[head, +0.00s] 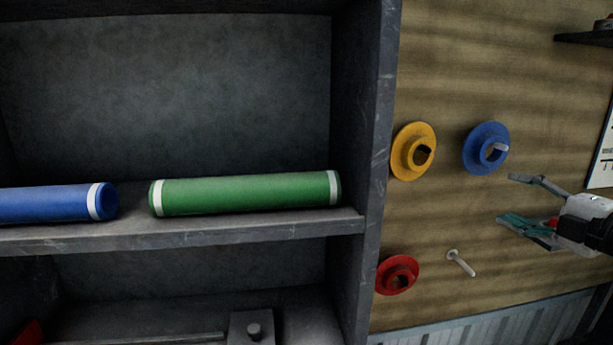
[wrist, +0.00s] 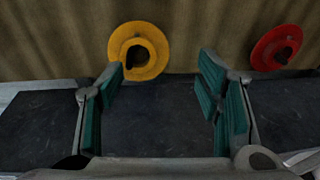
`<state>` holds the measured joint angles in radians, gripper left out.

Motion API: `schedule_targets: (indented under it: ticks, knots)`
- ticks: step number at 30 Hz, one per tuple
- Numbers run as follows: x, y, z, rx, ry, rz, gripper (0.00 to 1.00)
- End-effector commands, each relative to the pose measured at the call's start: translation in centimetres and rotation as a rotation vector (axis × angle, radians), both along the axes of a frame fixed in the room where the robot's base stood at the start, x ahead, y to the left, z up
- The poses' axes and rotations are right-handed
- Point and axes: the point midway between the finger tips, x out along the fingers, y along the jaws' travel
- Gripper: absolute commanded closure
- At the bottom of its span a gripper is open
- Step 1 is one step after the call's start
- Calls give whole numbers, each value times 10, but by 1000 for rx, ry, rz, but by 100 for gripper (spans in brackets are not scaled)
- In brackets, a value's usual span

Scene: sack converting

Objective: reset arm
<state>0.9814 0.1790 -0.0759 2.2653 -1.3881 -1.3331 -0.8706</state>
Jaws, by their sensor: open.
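My gripper (head: 518,203) is at the right of the head view, in front of the wooden wall. Its two fingers with teal pads stand apart, and in the wrist view my gripper (wrist: 162,85) is open with nothing between the pads. A yellow flanged ring (wrist: 138,52) shows just beyond the left finger in the wrist view, and a red one (wrist: 277,47) is beyond the right finger. Neither is touched, as far as I can tell.
A grey shelf (head: 230,235) holds a green roll (head: 245,193) and a blue roll (head: 45,204). On the wall are a yellow ring (head: 413,151), a blue ring (head: 485,148) on a peg, a red ring (head: 397,274) and a bare peg (head: 461,263). A small ledge (head: 585,38) is at upper right.

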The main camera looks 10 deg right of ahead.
Motion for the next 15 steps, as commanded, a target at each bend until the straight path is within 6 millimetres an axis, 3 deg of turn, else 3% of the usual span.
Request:
schedule_targets:
  ticks: [9, 15]
  knots:
    - [26, 7, 29, 70, 88, -229, 41]
    - [23, 23, 52, 245, 166, -479, 41]
